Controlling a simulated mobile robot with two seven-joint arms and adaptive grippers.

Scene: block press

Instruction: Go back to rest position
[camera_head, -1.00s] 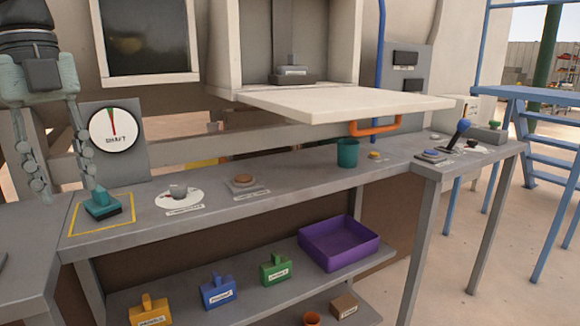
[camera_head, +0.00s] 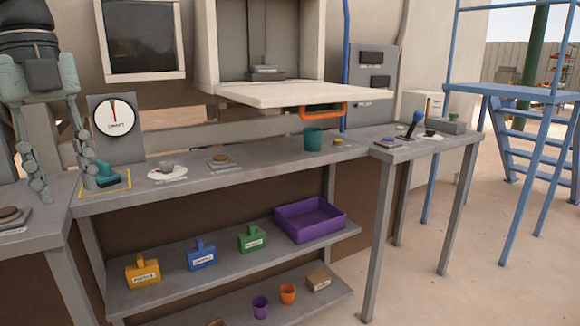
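My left gripper (camera_head: 65,188) hangs at the far left of the head view, its two long fingers pointing down and spread wide. It is open, with nothing between the fingers. Its right finger overlaps the left edge of a teal block (camera_head: 110,176) in the picture. That block sits inside a yellow outlined square on the grey workbench (camera_head: 240,180). I cannot tell whether finger and block touch. My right gripper is not in view.
A dial gauge (camera_head: 115,116) stands behind the teal block. The press's white door (camera_head: 275,95) juts over the bench, with an orange handle. A teal cup (camera_head: 313,140) stands below it. The lower shelf holds coloured blocks and a purple tray (camera_head: 310,222).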

